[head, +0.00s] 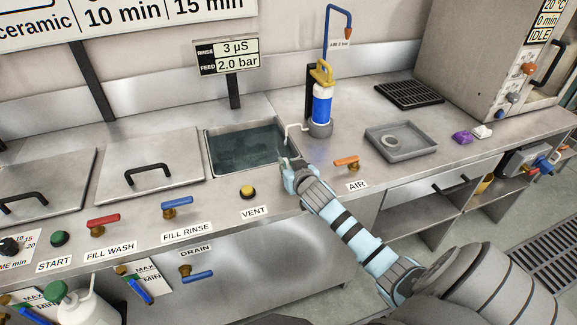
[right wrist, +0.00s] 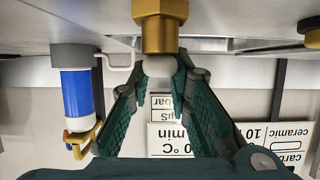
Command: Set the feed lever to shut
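My right gripper (head: 287,164) is at the front right corner of the sink, low over the worktop. In the right wrist view, which is upside down, its fingers (right wrist: 160,85) stand apart. Between their tips is a pale block (right wrist: 158,68) on a brass fitting (right wrist: 158,30). This looks like a lever seen end-on and may be the feed lever; the arm hides its label in the head view. Whether the fingers touch it is unclear. The display (head: 227,56) reads feed 2.0 bar. My left gripper is not in view.
Left of my gripper are a yellow vent button (head: 248,192), a blue fill rinse lever (head: 177,205) and a red fill wash lever (head: 103,221). The orange air lever (head: 347,161) is close on the right. A blue-and-white filter (head: 321,105) stands behind. A grey tray (head: 402,145) sits farther right.

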